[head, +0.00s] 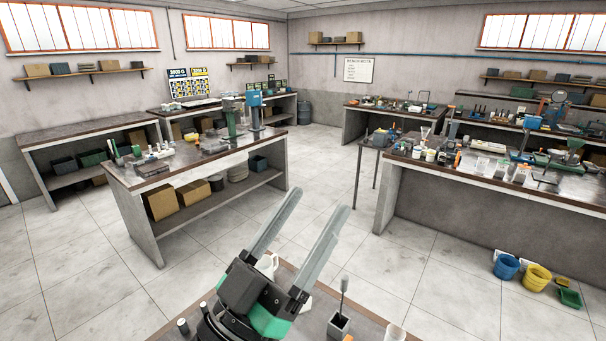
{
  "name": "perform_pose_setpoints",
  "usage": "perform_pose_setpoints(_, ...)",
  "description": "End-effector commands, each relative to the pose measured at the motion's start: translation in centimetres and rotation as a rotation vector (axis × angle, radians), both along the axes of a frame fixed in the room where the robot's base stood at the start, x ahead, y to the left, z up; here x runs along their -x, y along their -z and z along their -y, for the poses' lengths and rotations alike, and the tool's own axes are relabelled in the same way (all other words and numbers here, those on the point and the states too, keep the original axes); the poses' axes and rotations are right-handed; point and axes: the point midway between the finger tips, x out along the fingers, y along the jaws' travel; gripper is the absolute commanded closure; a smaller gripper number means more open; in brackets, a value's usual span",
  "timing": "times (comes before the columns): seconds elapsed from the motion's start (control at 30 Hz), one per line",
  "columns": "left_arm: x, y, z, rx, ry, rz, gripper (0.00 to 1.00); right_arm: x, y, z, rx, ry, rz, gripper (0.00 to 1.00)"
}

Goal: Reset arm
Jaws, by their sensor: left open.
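My left gripper (312,206) shows at the bottom middle of the head view. Its two long grey fingers are spread apart and point up and to the right, with nothing between them. It is raised over the edge of a near table (290,275). My right gripper is not in view.
On the near table are a small dark container (340,325) with a rod in it and a whitish cup (395,333) at the bottom edge. A workbench with boxes (200,170) stands beyond, and a long bench (450,190) is at right. Blue and yellow buckets (507,266) are on the floor.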

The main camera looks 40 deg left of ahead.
Motion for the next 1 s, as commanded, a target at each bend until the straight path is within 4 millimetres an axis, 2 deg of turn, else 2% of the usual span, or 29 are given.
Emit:
perform_pose_setpoints(0.03,1.0,-4.1,1.0,-0.015,0.024,0.086,0.27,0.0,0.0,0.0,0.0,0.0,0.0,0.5)
perform_pose_setpoints(0.1,2.3,-8.1,2.0,-0.034,0.045,0.172,0.27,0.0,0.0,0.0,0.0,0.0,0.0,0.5)
perform_pose_setpoints(0.2,3.7,-11.3,2.8,-0.051,0.063,0.242,0.27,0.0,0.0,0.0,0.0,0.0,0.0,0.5)
perform_pose_setpoints(0.3,4.2,-12.4,3.1,-0.057,0.067,0.265,0.27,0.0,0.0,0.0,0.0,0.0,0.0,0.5)
perform_pose_setpoints(0.53,4.2,-12.4,3.0,-0.057,0.066,0.264,0.27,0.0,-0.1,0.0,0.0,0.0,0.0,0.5)
perform_pose_setpoints(0.63,4.1,-13.5,3.0,-0.057,0.066,0.264,0.27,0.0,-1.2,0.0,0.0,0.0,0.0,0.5)
perform_pose_setpoints(0.77,4.2,-17.4,3.0,-0.056,0.066,0.263,0.27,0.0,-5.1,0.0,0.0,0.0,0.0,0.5)
perform_pose_setpoints(1.0,4.2,-28.3,3.0,-0.056,0.066,0.264,0.27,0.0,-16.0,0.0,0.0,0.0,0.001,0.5)
